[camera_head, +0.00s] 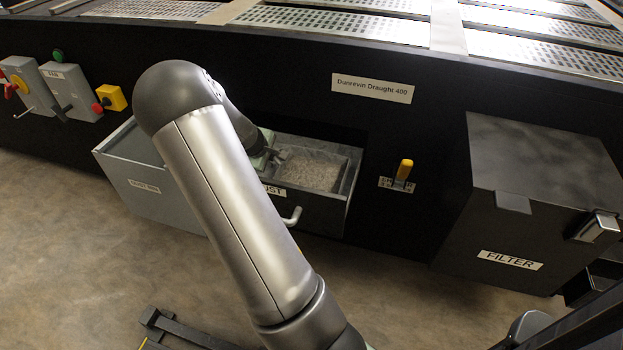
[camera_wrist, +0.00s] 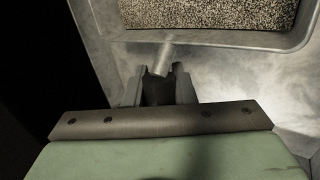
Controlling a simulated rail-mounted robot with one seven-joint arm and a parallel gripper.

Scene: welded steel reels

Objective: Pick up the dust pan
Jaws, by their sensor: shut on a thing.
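The dust pan (camera_head: 337,178) is a grey metal tray of speckled dust, sitting in an open compartment with a black front labelled in part "UST". In the wrist view the pan's rim (camera_wrist: 225,38) and dust fill the top, and a short round handle (camera_wrist: 164,58) points toward me. My gripper (camera_wrist: 158,82) is shut on this handle. In the head view my gripper (camera_head: 278,157) is at the left end of the pan, mostly hidden behind my arm.
A grey open box (camera_head: 150,188) stands left of the compartment. The black front has a bar handle (camera_head: 292,216). A yellow-handled lever (camera_head: 403,172) and a "FILTER" box (camera_head: 530,240) are to the right. Switch boxes (camera_head: 70,88) are at left. The floor in front is mostly bare.

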